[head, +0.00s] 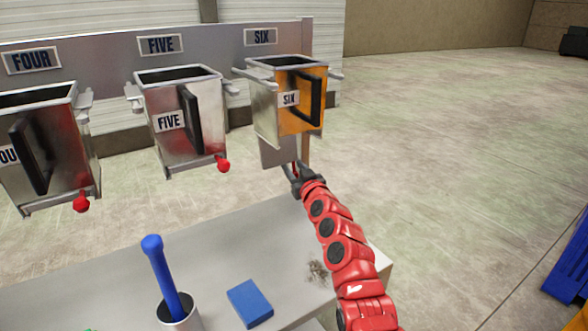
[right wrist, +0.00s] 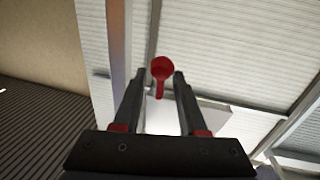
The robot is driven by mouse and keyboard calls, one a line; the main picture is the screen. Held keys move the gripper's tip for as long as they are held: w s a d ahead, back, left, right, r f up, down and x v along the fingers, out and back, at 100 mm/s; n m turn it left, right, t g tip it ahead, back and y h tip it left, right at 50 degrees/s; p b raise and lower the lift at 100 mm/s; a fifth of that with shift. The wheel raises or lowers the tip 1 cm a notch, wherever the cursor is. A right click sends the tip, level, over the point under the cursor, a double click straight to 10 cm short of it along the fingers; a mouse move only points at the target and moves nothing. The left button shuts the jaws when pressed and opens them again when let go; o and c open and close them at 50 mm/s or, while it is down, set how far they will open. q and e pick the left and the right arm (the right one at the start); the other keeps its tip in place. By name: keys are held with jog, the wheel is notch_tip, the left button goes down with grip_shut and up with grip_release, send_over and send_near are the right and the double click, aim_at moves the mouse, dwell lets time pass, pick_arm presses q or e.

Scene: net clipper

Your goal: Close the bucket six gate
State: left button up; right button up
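Bucket six (head: 264,112) hangs at the right end of the rack, with an orange front, a black handle and a SIX label. A grey flap, seemingly its gate (head: 276,152), hangs down below the bucket. My right gripper (head: 297,172) is just under bucket six, beside the flap's lower right. In the right wrist view, a red knob (right wrist: 162,68) shows at the gap between the fingertips. The fingers (right wrist: 160,80) are apart, with space on both sides of the knob; contact is not visible. In the head view the knob is mostly hidden by the gripper. My left gripper is out of view.
Bucket five (head: 183,120) and bucket four (head: 45,150) hang to the left, each with a red knob at its bottom. Open floor lies right.

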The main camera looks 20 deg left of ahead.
grip_shut()
dwell(1.2)
